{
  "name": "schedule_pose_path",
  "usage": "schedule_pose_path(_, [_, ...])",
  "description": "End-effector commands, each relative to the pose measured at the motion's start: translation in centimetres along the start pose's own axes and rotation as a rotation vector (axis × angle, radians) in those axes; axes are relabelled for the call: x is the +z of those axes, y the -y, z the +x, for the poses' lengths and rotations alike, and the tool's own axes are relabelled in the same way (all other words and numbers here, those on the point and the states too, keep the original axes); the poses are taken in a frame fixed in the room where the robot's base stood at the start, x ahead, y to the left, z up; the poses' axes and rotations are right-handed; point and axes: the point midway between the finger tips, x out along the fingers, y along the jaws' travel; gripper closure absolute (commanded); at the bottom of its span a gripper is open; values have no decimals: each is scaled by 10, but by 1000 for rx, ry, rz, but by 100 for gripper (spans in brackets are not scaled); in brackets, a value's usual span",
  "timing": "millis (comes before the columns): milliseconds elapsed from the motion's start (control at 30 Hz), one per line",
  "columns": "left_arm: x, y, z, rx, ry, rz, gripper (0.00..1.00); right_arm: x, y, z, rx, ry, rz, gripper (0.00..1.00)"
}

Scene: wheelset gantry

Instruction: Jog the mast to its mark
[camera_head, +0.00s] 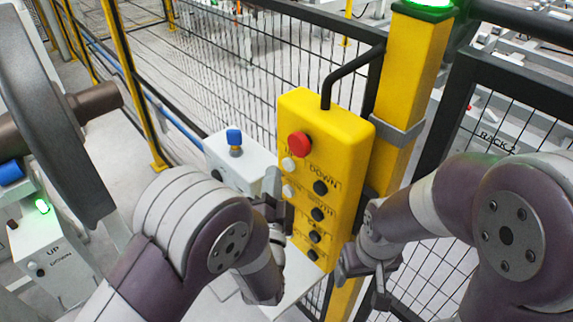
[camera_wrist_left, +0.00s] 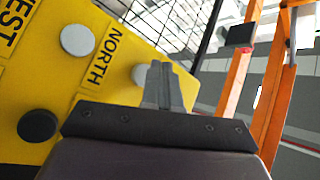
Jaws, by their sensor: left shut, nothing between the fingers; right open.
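The yellow control pendant (camera_head: 332,150) hangs upright in the middle of the head view, with a red button (camera_head: 300,145) on top and white and black buttons below. A DOWN label is readable on it. My left gripper (camera_head: 277,208) is shut and empty at the pendant's left side. In the left wrist view its fingertips (camera_wrist_left: 165,75) are in front of a white button (camera_wrist_left: 140,76) by the NORTH label and partly hide it; contact cannot be told. My right gripper (camera_head: 365,270) is open beside the pendant's lower right edge. I cannot identify the mast or its mark.
A yellow post (camera_head: 410,75) with a green light (camera_head: 430,3) stands behind the pendant. Black mesh fence (camera_head: 240,70) runs behind. A large wheel (camera_head: 55,120) on an axle and an UP/DOWN box (camera_head: 50,260) are at left. A white box (camera_head: 232,165) carries a blue knob (camera_head: 234,137).

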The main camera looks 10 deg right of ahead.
Motion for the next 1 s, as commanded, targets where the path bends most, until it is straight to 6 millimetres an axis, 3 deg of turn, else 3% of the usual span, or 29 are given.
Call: schedule_pose_path(1000, [-6, -7, 9, 1, 0, 0, 100, 0, 0, 4, 0, 0, 0, 21])
